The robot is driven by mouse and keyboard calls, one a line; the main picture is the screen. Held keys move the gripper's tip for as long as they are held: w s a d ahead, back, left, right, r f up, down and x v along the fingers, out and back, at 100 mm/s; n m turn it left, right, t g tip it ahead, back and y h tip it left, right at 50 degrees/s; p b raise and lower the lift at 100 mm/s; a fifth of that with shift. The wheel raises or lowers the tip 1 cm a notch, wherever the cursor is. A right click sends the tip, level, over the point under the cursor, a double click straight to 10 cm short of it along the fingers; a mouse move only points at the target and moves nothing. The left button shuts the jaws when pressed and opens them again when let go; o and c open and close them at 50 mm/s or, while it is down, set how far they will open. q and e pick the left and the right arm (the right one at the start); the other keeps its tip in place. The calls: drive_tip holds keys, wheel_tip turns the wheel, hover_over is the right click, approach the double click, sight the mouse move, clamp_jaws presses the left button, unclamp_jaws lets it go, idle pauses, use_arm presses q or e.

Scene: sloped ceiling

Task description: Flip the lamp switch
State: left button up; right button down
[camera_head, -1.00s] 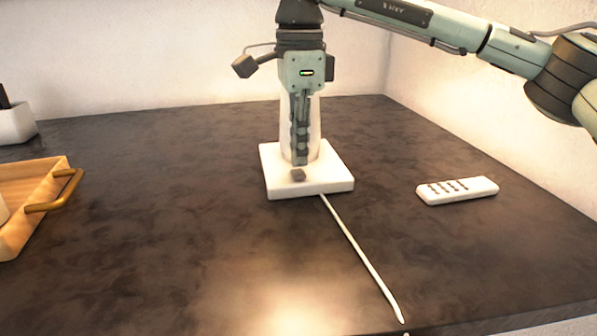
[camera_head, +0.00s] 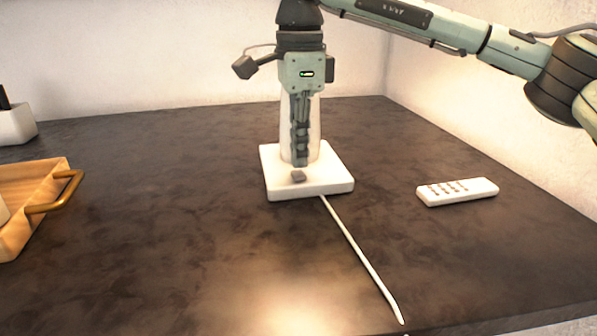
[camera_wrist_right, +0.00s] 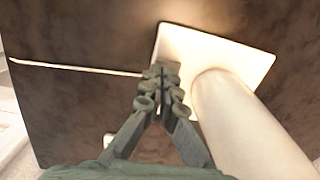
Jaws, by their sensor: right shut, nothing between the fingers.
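The lamp has a white square base (camera_head: 333,184) and a pale round stem (camera_head: 315,130), partly hidden behind my right gripper. A small dark grey switch (camera_head: 298,177) sits on the front of the base. My right gripper (camera_head: 300,164) is shut and empty, pointing down just above the switch; I cannot tell whether its tips touch it. In the right wrist view the shut gripper (camera_wrist_right: 164,66) reaches over the lamp base (camera_wrist_right: 235,55), beside the stem (camera_wrist_right: 235,115). The switch is hidden behind the fingertips there. My left gripper is out of view.
A white cord (camera_head: 362,258) runs from the base towards the front edge. A white remote (camera_head: 457,191) lies to the right. A wooden tray (camera_head: 30,180) with a brass handle (camera_head: 62,192) and a white pot (camera_head: 16,125) stand at the left. The dark tabletop between is clear.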

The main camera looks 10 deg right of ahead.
sight(299, 175)
drive_tip(key=shift+f+b, duration=0.7)
drive_tip(key=shift+f, duration=0.5)
idle(0.7)
drive_tip(key=shift+r+p, duration=2.8)
drive_tip(key=shift+r, duration=0.75)
drive_tip(key=shift+f, duration=0.1)
